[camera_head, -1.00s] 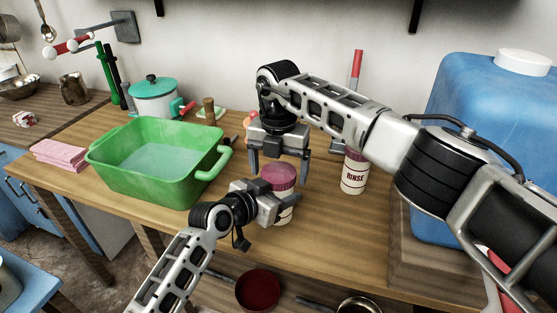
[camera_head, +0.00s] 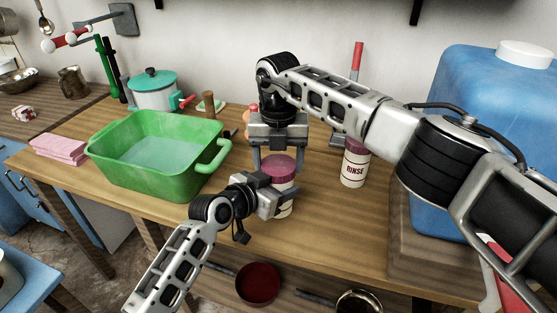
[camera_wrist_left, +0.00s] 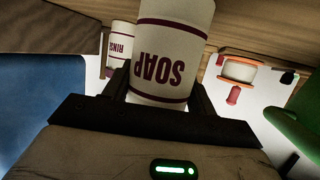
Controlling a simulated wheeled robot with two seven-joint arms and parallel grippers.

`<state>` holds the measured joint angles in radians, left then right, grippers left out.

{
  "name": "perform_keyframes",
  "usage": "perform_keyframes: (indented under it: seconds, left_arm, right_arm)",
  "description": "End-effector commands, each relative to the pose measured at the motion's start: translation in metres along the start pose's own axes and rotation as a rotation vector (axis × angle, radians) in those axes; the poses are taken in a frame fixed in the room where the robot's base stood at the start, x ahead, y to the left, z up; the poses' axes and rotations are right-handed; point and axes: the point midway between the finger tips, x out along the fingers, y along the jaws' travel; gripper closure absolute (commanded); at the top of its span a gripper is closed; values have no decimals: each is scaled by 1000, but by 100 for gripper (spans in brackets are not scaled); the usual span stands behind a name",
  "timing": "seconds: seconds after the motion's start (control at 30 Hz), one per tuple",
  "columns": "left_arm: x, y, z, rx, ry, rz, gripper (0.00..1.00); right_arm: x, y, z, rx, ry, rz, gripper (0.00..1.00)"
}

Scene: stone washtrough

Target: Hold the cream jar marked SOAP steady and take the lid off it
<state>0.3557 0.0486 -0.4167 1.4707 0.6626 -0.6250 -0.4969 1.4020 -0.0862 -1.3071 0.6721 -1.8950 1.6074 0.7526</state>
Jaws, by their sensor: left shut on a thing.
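The cream jar marked SOAP (camera_head: 285,207) stands upright on the wooden counter, with its mauve lid (camera_head: 279,169) on top. In the left wrist view, the SOAP jar (camera_wrist_left: 165,62) appears upside down between my fingers. My left gripper (camera_head: 281,200) is shut on the jar's body from the front left and partly hides it. My right gripper (camera_head: 279,160) points down over the lid from behind. Its fingers look apart, one at each side of the lid; I cannot tell whether they touch it.
A green basin of water (camera_head: 185,185) is at the left. A large blue container (camera_head: 470,95) fills the right side. The counter's front strip is mostly clear.

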Motion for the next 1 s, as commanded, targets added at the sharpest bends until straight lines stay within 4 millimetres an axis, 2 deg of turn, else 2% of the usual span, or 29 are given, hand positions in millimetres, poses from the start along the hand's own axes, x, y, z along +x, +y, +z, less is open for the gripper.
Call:
perform_keyframes:
  seconds: [0.03,0.07,0.43,0.73,0.8,1.0]
  left_arm:
    - [0,0,-1,0,2,-1,100]
    - [0,0,-1,0,2,-1,100]
    - [0,0,-1,0,3,0,100]
    - [0,0,-1,0,2,0,100]
    - [0,0,-1,0,2,0,100]
    - [0,0,-1,0,2,-1,100]
  right_arm:
    - [0,1,-1,0,2,1,19]
    - [0,1,-1,0,2,1,12]
    - [-6,1,0,0,0,2,12]
    - [-43,1,0,2,-2,1,12]
    - [-47,0,0,-1,-1,1,23]
    - [-77,0,1,-74,-5,-4,23]
